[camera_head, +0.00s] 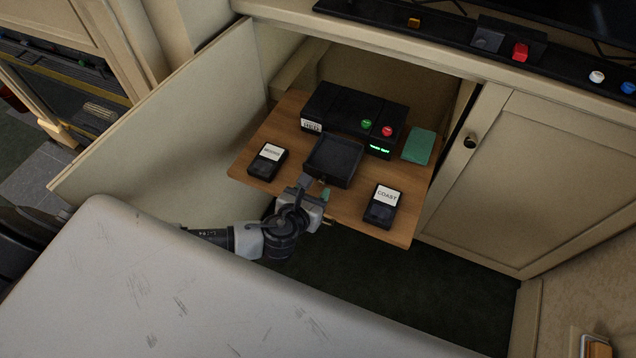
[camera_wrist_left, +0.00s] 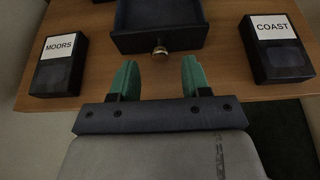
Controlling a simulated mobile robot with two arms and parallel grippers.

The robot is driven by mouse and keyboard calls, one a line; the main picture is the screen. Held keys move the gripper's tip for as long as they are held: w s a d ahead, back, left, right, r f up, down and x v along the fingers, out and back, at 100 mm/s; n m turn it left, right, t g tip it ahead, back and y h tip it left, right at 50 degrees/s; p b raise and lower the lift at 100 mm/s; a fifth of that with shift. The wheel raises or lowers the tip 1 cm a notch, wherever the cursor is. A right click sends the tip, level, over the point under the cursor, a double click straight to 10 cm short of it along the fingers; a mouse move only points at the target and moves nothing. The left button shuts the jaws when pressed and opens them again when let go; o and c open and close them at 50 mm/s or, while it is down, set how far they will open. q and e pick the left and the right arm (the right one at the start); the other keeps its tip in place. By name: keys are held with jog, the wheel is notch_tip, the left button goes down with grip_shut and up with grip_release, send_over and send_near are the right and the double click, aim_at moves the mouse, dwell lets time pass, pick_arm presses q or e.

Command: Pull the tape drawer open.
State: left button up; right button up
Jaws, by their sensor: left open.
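The tape drawer (camera_head: 333,160) is a dark open-topped tray that stands out from the front of a black tape player (camera_head: 345,108). It also shows in the left wrist view (camera_wrist_left: 195,39), with a small brass knob (camera_wrist_left: 160,50) on its front. My left gripper (camera_head: 315,187) is open in front of the drawer. In the left wrist view its two green fingertips (camera_wrist_left: 159,64) are apart, with the knob just beyond the gap between them and nothing held. My right gripper is not in view.
A wooden shelf (camera_head: 253,149) carries the player. A MOORS tape (camera_head: 267,162) lies left of the drawer, a COAST tape (camera_head: 382,207) right of it. A green pad (camera_head: 419,146) lies at the right. An open cabinet door (camera_head: 170,130) stands left; a closed one (camera_head: 540,180) is right.

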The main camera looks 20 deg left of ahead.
pick_arm(q)
jog(key=v, duration=0.7)
jog(key=shift+s+p, duration=0.25)
jog(key=shift+p, duration=0.15)
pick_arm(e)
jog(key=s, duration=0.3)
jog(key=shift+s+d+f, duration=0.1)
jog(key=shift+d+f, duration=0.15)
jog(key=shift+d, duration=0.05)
